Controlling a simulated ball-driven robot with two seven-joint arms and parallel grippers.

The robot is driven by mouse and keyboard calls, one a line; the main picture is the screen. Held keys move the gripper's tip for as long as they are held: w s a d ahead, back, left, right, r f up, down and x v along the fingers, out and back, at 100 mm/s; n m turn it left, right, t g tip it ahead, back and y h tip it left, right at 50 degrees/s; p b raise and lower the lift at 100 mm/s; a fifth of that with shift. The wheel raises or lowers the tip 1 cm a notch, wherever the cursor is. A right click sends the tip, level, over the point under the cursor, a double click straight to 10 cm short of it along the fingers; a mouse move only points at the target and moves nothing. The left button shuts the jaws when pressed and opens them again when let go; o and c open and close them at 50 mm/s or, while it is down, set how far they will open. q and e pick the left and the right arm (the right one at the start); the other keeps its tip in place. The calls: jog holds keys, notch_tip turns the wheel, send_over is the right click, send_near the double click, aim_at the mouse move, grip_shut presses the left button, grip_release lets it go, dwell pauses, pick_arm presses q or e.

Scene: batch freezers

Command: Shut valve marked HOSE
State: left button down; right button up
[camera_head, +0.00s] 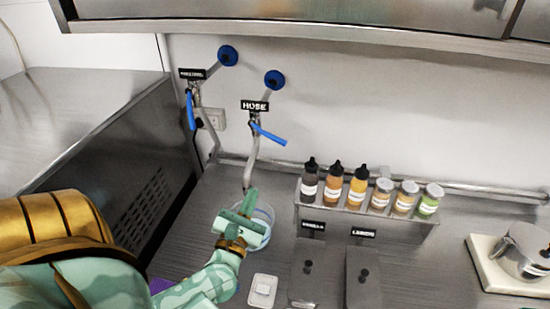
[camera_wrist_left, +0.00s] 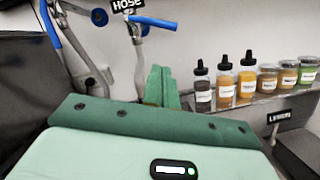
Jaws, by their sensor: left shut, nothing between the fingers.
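The valve under the HOSE label (camera_head: 255,106) has a blue lever (camera_head: 268,134) that slants down to the right, across the pipe. In the left wrist view the same blue lever (camera_wrist_left: 154,22) shows at the top, beyond the fingers. A second valve with another label has a blue lever (camera_head: 190,110) hanging straight down, along its pipe. My left gripper (camera_head: 249,198) is shut and empty, below the HOSE valve and apart from it, over a clear container (camera_head: 265,219). Its green fingers (camera_wrist_left: 160,86) show in the left wrist view. My right gripper is not in view.
A rack (camera_head: 370,211) of bottles and jars stands along the wall to the right. Two lidded bins (camera_head: 318,264) are in the counter before it. A pot (camera_head: 525,250) stands at far right. A steel cabinet overhangs at the top. The wall right of the HOSE lever is clear.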

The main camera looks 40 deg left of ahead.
pick_arm(q)
jog(key=d+r+p+x, duration=0.1)
jog(key=p+x, duration=0.3)
jog(key=x, duration=0.9)
jog(key=shift+w+r+p, duration=0.25)
jog(key=shift+w+p, duration=0.05)
jog(key=shift+w, duration=0.05)
jog(key=shift+a, duration=0.1)
jog(key=r+n, duration=0.1)
jog(key=n, duration=0.1)
jog(key=d+r+n+y, duration=0.1)
jog(key=n, duration=0.1)
jog(key=r+n+y, duration=0.1)
jog(key=n, duration=0.1)
jog(key=shift+w+d+r+g+b, duration=0.1)
jog(key=shift+w+d+g+b, duration=0.15)
jog(key=shift+w+g+b, duration=0.15)
